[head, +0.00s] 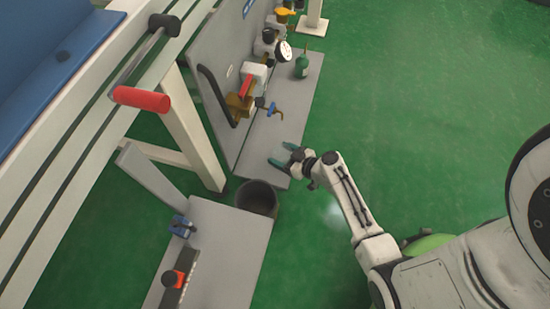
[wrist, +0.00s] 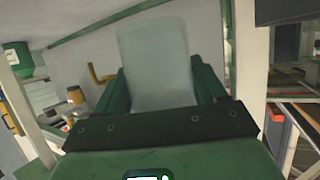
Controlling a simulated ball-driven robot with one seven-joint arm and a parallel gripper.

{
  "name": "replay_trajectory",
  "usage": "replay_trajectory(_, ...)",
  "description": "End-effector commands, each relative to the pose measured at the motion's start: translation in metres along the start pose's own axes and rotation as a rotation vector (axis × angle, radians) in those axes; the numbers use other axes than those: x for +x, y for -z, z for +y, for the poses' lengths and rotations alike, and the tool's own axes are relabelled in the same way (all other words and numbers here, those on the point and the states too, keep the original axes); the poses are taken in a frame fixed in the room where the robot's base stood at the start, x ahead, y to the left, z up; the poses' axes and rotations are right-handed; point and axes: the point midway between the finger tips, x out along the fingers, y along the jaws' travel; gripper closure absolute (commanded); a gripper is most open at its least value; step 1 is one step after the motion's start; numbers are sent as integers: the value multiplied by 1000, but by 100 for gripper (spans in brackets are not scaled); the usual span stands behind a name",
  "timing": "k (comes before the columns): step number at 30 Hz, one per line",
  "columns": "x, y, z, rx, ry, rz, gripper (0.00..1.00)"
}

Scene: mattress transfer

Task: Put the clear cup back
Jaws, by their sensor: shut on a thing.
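The clear cup (wrist: 156,62) is a pale, see-through vessel standing between the two green fingers of my gripper (wrist: 160,88) in the wrist view. The gripper is shut on it. In the head view my gripper (head: 290,157) is over the near end of the long grey bench (head: 262,145), and the cup (head: 279,158) shows as a small pale shape between the fingers. I cannot tell whether the cup's base touches the bench top.
A dark round bin (head: 257,198) stands just below the bench's near end. A grey upright panel (head: 217,72) runs along the bench's left side. A brown device with a blue valve handle (head: 272,109) and a green bottle (head: 301,66) stand farther along.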

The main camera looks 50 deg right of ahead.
Motion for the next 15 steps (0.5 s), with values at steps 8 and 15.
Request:
replay_trajectory(8,46,-30,14,1,0,0,64)
replay_trajectory(15,59,-37,17,0,1,0,64)
